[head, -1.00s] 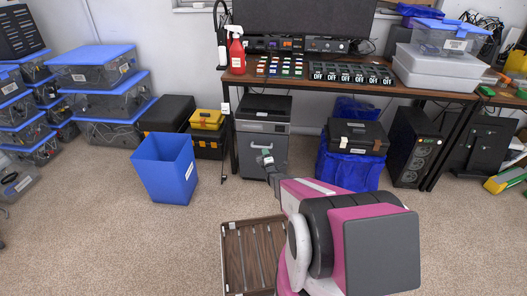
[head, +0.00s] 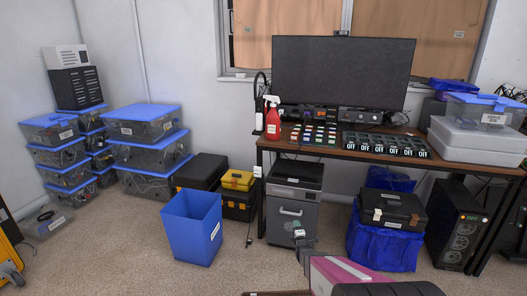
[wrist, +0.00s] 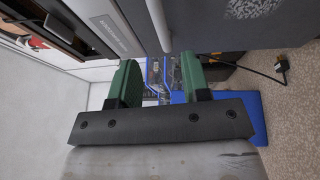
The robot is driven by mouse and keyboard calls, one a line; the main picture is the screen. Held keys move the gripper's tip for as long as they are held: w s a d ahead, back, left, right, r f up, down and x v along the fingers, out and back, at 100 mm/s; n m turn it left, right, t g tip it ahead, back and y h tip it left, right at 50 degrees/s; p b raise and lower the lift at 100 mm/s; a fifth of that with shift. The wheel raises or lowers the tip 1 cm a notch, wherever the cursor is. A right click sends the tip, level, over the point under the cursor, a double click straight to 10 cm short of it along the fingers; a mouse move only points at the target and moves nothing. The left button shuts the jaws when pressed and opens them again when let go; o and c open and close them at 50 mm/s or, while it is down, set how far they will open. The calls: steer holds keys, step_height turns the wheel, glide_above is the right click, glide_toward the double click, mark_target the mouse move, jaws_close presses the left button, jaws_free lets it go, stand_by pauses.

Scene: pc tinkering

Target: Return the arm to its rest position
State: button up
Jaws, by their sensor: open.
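My pink and grey arm (head: 345,275) reaches in from the bottom of the head view, and most of it is cut off by the frame edge. I cannot tell whether the gripper touches the cabinet.
A blue bin (head: 191,227) stands left of the cabinet. A desk (head: 365,157) carries a monitor (head: 342,80) and a red spray bottle (head: 273,120). A black case (head: 393,209) on a blue bag is to the right. Stacked lidded boxes (head: 148,155) fill the left. Carpet is open at front left.

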steer(key=s+a+r+m+g, duration=0.1)
steer(key=s+r+m+g, duration=0.8)
steer(key=s, duration=0.6)
steer(key=s+a+r+m+g+h, duration=0.1)
steer(key=s+a+r+m+g, duration=0.1)
steer(key=s+r+m+g, duration=0.7)
steer(key=s+r, duration=0.4)
steer(key=s, duration=0.2)
steer(key=shift+r+m+g, duration=0.15)
steer(key=shift+m+g, duration=0.25)
steer(key=shift+s+a, duration=0.1)
